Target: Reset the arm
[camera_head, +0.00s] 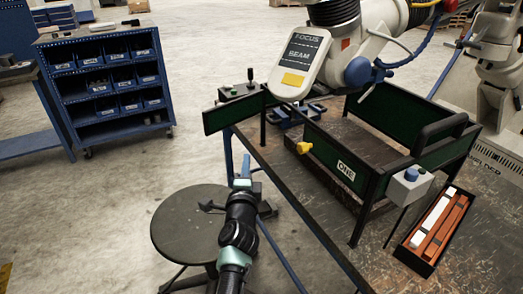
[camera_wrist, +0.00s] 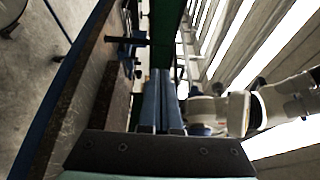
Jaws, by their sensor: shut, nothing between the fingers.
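The microscope arm is white and jointed, with a blue knob (camera_head: 358,72) and a head panel (camera_head: 299,62) marked FOCUS and BEAM with a yellow label. It hangs above the workbench at the top of the head view. White jointed arm parts (camera_wrist: 285,102) also show at the right of the wrist view.
A round stool (camera_head: 185,225) stands left of my arm. A blue bin rack (camera_head: 105,85) is behind, with open floor between.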

